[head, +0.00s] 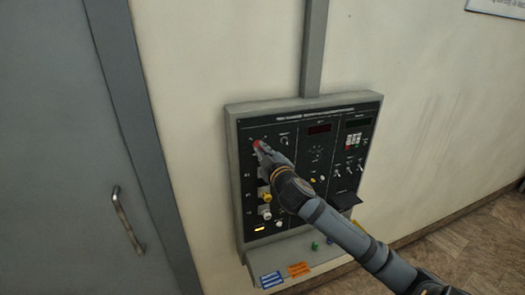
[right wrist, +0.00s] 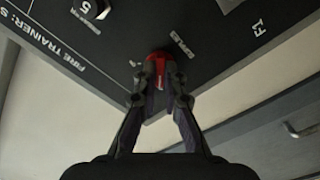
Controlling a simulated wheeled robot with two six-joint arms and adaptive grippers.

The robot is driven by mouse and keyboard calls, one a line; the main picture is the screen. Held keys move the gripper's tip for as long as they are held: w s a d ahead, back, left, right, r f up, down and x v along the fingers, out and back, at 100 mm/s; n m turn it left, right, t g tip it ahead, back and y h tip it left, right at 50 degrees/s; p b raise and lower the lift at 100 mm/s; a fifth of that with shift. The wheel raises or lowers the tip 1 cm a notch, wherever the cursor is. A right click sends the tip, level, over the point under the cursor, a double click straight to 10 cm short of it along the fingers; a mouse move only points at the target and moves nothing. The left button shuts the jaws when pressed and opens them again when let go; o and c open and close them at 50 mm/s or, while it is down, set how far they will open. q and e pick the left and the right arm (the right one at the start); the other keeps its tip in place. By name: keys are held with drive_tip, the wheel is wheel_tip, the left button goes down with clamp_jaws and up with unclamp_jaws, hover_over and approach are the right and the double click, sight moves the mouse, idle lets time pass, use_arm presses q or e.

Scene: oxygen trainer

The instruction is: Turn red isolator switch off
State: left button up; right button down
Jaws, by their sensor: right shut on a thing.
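The red isolator switch (head: 257,144) is at the upper left of the black control panel (head: 313,190) on the wall. In the right wrist view the red switch (right wrist: 158,66) sits between the fingertips. My right gripper (head: 264,150) is shut on the red switch, and its fingers (right wrist: 157,80) touch it from both sides. The fingers hide part of the switch, and its on or off position cannot be read. My left gripper is not in view.
Yellow knobs (head: 265,195) and other small switches sit below and right of the red switch. A shelf (head: 300,247) with blue and orange labels juts out below the panel. A grey door with a handle (head: 127,220) is at left.

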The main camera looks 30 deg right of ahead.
drive_tip(key=c, duration=1.4)
unclamp_jaws()
drive_tip(key=shift+c, duration=0.2)
wheel_tip(320, 180, up, 10)
drive_tip(key=shift+f, duration=0.1)
